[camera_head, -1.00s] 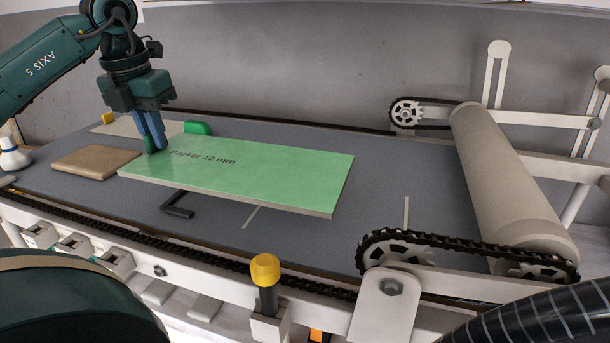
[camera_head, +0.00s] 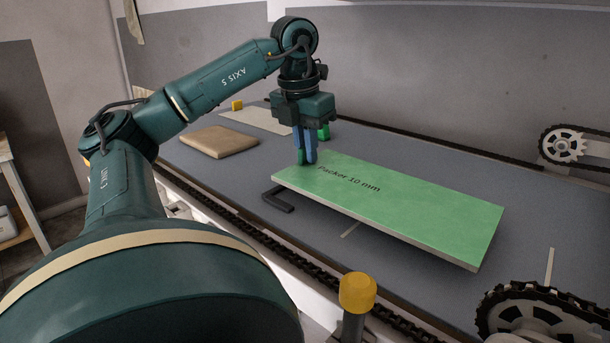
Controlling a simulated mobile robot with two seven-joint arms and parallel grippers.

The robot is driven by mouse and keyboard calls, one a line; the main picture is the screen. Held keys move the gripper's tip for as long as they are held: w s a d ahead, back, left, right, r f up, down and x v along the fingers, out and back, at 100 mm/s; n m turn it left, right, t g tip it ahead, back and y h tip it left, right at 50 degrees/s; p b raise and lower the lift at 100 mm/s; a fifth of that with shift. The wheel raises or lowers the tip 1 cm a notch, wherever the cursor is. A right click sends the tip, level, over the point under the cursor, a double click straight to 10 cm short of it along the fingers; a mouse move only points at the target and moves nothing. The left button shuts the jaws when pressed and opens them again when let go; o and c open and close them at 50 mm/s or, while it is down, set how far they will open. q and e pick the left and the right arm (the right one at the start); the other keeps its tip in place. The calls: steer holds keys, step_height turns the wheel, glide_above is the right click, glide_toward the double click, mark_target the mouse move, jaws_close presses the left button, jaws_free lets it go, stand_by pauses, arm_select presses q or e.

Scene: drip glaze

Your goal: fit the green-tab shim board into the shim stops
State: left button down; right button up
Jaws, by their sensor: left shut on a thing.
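The shim board is a green board (camera_head: 400,205) marked "Packer 10 mm". It lies nearly flat over the grey belt, and its right end appears raised a little. My left gripper (camera_head: 307,160) points down at the board's left end, its blue fingers shut on a small green tab there, mostly hidden by them. A black L-shaped bracket (camera_head: 283,203), possibly one of the shim stops, lies on the belt by the board's near left edge. Another green piece (camera_head: 324,132) shows behind the gripper, partly hidden. My right gripper is not in view.
A tan block (camera_head: 218,141) and a pale sheet (camera_head: 255,121) lie on the belt at the left. A yellow-capped post (camera_head: 357,292) stands at the near edge. A chain sprocket (camera_head: 530,318) is at the lower right. The grey belt (camera_head: 560,215) is clear to the board's right.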

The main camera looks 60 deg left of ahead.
arm_select(q)
step_height(320, 180, down, 3)
steer(key=shift+d+r+b, duration=0.1)
steer(key=shift+r+b, duration=0.1)
steer(key=shift+b, duration=0.8)
steer(key=shift+f+b, duration=0.35)
steer(key=shift+f, duration=0.05)
steer(key=shift+r, duration=0.1)
steer(key=c, duration=1.5)
jaws_free()
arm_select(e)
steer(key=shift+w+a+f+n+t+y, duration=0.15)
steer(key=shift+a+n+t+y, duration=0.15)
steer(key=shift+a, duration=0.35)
